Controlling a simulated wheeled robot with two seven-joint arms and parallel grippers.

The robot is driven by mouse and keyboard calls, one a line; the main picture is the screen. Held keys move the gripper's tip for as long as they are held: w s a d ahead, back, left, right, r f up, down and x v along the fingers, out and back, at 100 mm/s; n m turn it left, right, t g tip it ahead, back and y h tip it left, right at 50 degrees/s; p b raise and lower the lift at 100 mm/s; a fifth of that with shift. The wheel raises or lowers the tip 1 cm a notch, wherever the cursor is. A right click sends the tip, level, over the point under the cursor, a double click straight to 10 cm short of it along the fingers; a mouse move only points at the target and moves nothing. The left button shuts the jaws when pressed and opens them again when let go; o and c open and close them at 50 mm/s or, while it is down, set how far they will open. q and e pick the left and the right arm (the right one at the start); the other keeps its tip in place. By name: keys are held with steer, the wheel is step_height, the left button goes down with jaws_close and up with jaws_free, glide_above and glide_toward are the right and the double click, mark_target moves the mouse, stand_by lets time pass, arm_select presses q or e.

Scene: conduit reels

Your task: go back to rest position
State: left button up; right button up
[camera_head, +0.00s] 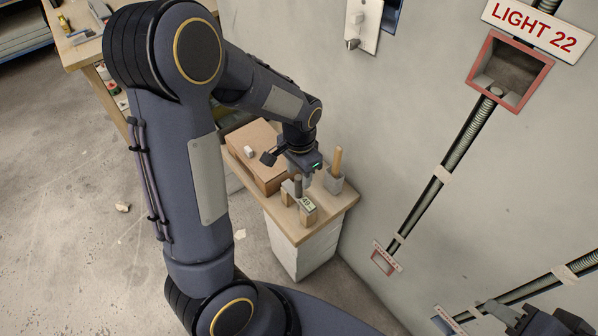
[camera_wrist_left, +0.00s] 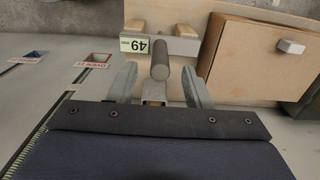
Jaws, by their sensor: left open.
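My left gripper (camera_head: 298,186) is over the small table by the wall. In the left wrist view my left gripper (camera_wrist_left: 158,86) is open, its two fingers apart. A grey cylinder (camera_wrist_left: 160,60) shows between and just beyond the fingers; I cannot tell whether they touch it.
The wall has a red-framed box (camera_head: 510,72) and conduits. A workbench (camera_head: 85,50) stands at the upper left.

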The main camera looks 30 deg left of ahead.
arm_select(q)
step_height(320, 180, up, 8)
steer(key=shift+f+p, duration=0.25)
steer(key=shift+p, duration=0.35)
